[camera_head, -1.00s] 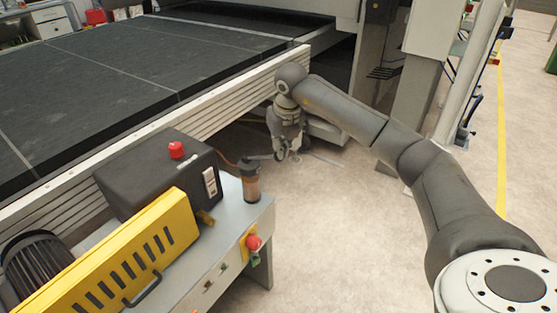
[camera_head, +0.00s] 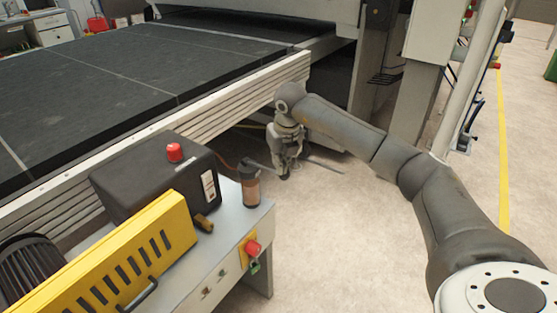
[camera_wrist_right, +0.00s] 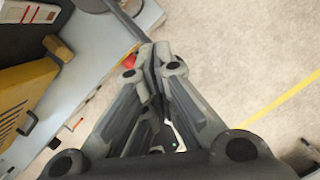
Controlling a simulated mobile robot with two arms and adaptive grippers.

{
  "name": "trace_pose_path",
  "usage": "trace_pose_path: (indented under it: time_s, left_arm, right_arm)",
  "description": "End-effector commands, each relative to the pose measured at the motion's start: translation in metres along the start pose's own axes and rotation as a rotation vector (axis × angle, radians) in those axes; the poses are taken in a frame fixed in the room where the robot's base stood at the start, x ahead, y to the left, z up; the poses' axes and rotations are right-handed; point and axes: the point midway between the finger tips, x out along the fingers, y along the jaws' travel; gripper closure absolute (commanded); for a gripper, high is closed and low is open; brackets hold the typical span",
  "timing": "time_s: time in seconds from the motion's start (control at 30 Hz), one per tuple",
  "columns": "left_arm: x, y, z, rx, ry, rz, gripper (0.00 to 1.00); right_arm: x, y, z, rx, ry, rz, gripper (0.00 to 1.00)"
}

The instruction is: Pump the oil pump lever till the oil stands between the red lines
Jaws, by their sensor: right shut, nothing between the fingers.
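The oil pump (camera_head: 249,186) is a small upright cylinder with a dark top and a brownish see-through body, at the corner of the grey machine bench. Its thin grey lever (camera_head: 263,166) runs from the top to the right, sloping down to my right gripper (camera_head: 284,175). In the right wrist view the lever (camera_wrist_right: 126,22) comes in from the top left and ends at or just beyond the fingertips of my right gripper (camera_wrist_right: 154,52). The fingers are shut with nothing between them; I cannot tell whether they touch the lever. The red lines and oil level are too small to read. My left gripper is out of view.
A black box with a red cap (camera_head: 140,180) and a yellow slotted guard (camera_head: 125,265) stand left of the pump. A red button (camera_head: 252,247) is on the bench end. The long conveyor (camera_head: 120,85) lies behind. Open floor (camera_head: 340,240) is at the right.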

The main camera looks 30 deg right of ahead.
Motion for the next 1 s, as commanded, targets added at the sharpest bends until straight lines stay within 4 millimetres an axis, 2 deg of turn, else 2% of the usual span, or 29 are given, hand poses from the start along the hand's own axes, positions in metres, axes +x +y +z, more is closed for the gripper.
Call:
trace_pose_path:
  time_s: [0.33, 0.63, 1.0]
  left_arm:
    - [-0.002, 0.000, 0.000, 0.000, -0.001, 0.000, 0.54]
    - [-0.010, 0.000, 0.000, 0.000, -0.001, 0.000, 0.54]
    - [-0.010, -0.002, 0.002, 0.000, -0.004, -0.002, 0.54]
  right_arm:
    - [-0.002, -0.001, -0.001, 0.001, 0.001, -0.002, 1.00]
    - [-0.019, -0.001, -0.026, 0.000, 0.001, -0.002, 1.00]
    - [-0.022, -0.001, -0.026, 0.000, 0.000, -0.001, 1.00]
